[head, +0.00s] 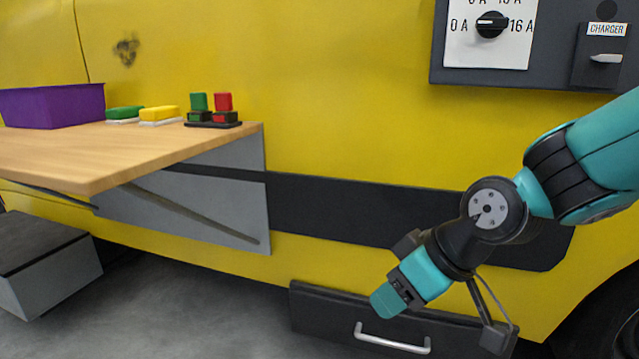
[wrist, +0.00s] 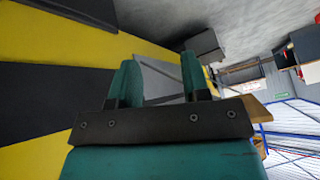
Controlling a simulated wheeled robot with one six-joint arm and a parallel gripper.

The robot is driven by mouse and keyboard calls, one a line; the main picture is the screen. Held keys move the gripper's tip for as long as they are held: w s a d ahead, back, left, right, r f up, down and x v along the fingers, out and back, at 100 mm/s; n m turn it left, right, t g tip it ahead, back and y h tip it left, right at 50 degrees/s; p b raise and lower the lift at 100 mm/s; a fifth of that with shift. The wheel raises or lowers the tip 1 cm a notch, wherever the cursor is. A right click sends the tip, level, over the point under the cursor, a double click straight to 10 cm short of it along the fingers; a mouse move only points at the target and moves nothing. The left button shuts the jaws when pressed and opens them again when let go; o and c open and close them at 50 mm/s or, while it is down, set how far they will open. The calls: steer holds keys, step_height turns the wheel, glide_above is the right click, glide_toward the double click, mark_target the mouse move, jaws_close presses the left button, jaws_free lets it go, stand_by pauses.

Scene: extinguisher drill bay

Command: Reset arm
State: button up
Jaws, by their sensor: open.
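My arm reaches in from the right in the head view and is bent downward. My gripper (head: 388,300) points down and left in front of the yellow vehicle side, above and near the dark drawer with a light handle. In the wrist view my gripper (wrist: 160,82) shows two teal fingers standing apart with nothing between them. It is open and empty and touches nothing that I can see.
A wooden shelf (head: 90,158) at left holds a purple bin (head: 52,106), a green block (head: 125,113), a yellow block (head: 160,113) and upright green and red blocks. A dial panel (head: 490,45) and charger box (head: 603,55) are upper right. A drawer (head: 330,308) is below; a grey box (head: 50,275) lower left.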

steer(key=s+d+r+m+g+h+p, duration=0.1)
steer(key=s+d+r+g, duration=0.1)
steer(key=s, duration=0.6)
steer(key=s+d+r+m+g+h, duration=0.1)
steer(key=s+d+r, duration=0.2)
steer(key=s, duration=0.5)
step_height(320, 180, up, 37)
steer(key=p, duration=3.7)
steer(key=shift+w+a+p, duration=0.15)
steer(key=shift+a+p, duration=0.15)
